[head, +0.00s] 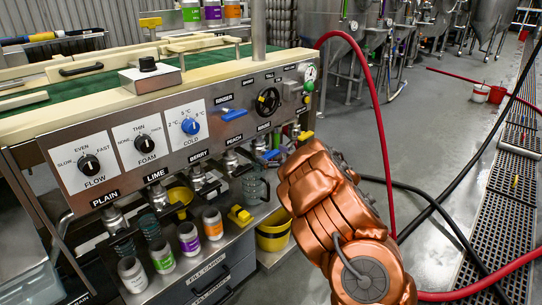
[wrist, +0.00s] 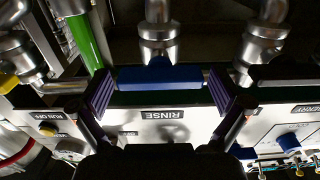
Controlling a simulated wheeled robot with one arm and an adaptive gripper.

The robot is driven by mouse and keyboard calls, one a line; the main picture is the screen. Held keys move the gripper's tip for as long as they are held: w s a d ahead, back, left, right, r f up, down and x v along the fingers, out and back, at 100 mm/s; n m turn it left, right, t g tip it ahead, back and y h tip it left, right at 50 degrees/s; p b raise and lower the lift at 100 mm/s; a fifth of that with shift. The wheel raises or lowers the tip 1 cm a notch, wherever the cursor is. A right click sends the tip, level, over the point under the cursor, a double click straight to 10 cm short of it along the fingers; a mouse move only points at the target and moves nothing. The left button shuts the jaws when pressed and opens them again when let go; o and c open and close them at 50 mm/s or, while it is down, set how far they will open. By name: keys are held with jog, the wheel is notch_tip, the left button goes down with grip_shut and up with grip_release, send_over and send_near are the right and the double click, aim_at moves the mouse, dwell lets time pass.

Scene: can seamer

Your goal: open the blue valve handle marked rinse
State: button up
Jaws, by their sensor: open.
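The blue rinse handle (wrist: 160,77) lies lengthwise across the middle of the wrist view, in front of a metal valve pipe. The RINSE label (wrist: 170,114) reads upside down just below it in that view. My gripper (wrist: 161,92) is open, with one purple-padded finger beyond each end of the handle. I cannot tell whether either finger touches it.
A black handle (wrist: 290,74) above the BERRY label is right of my gripper in the wrist view. A green tube (wrist: 86,40) and a yellow handle (wrist: 8,82) are on the left. A yellow bucket (head: 273,232) stands below the panel.

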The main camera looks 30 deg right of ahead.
jog(key=shift+c, duration=0.4)
jog(key=c, duration=1)
jog(key=shift+n, duration=0.3)
jog(key=n, duration=0.3)
jog(key=shift+a+f+n+b, duration=0.1)
jog(key=shift+f+n+b, duration=0.05)
jog(key=shift+n+b, duration=0.15)
jog(key=shift+s+n+b, duration=0.1)
jog(key=shift+n+b, duration=0.75)
jog(key=shift+n, duration=1.45)
jog(key=o, duration=1.1)
jog(key=shift+a, duration=0.1)
